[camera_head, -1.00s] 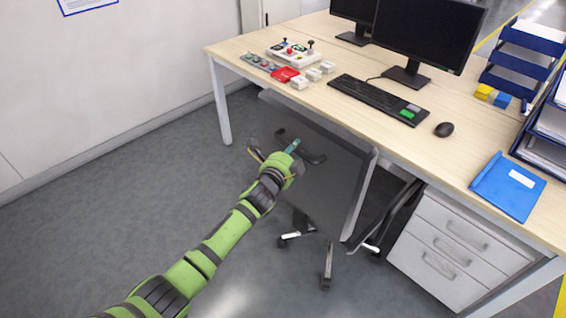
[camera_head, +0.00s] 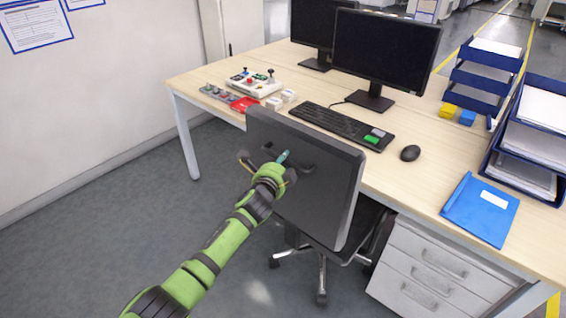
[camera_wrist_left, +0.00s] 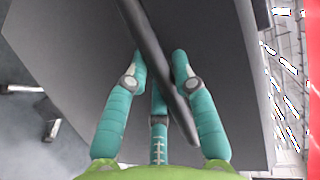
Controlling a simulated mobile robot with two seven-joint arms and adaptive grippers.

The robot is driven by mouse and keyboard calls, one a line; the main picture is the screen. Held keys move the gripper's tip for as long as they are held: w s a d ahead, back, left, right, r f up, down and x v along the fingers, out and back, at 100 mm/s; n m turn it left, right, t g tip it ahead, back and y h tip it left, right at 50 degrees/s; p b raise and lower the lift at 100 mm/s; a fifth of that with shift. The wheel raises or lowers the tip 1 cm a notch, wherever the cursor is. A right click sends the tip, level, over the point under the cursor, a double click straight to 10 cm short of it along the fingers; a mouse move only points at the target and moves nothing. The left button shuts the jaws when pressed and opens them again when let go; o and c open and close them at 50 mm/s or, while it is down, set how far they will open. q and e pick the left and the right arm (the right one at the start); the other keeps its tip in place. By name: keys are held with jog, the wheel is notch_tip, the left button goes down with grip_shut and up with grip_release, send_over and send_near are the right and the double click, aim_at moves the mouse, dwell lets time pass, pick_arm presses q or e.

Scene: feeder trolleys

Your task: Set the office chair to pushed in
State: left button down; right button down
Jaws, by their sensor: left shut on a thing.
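The office chair (camera_head: 322,182) stands at the front edge of the desk (camera_head: 415,185), its dark back toward me and its seat partly under the desktop. Its backrest hides part of the desk edge. My left gripper (camera_head: 281,160) is at the upper left of the backrest, shut on the handle bar on its rear. In the left wrist view, the teal fingers (camera_wrist_left: 160,82) close around this dark bar (camera_wrist_left: 165,70), with the backrest panel (camera_wrist_left: 215,75) behind it. My right gripper is not in view.
A white drawer unit (camera_head: 435,270) stands under the desk, right of the chair. Two monitors (camera_head: 385,50), a keyboard (camera_head: 340,122), a mouse (camera_head: 410,153), a control box (camera_head: 255,82) and a blue folder (camera_head: 480,208) lie on the desktop. The floor at left is clear.

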pick_arm(q)
jog(key=shift+d+r, duration=0.1)
jog(key=shift+r, duration=0.2)
jog(key=c, duration=1.2)
grip_release()
jog(key=shift+o, duration=1)
jog(key=shift+w+f, duration=0.1)
jog(key=shift+w, duration=0.05)
jog(key=shift+f, duration=0.1)
jog(key=shift+s, duration=0.4)
jog(key=v, duration=1.1)
jog(key=shift+s, duration=0.1)
